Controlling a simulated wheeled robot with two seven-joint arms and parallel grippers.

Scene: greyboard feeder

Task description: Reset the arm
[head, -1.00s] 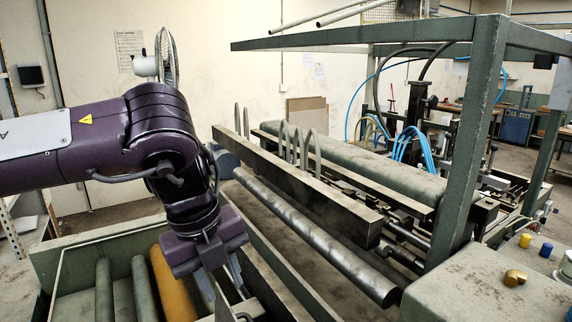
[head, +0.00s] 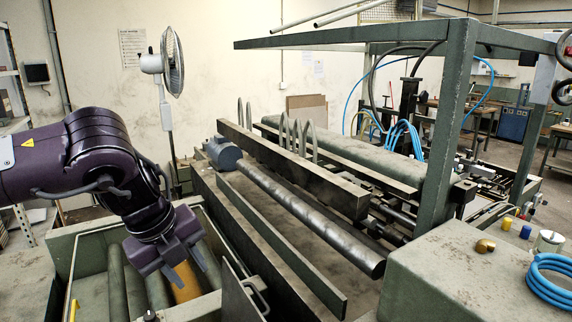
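My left arm comes in from the left, and its purple gripper (head: 186,268) points down over the green bin (head: 84,262). Rollers lie in the bin below, green ones (head: 156,287) and a yellow one (head: 184,284), partly hidden by the gripper. My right gripper is not in view.
The feeder machine has a long metal roller (head: 310,217), beams (head: 290,170) and a green frame post (head: 447,140). A green cabinet (head: 470,280) at the lower right carries a coiled blue hose (head: 550,280). A fan (head: 170,65) stands behind the arm.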

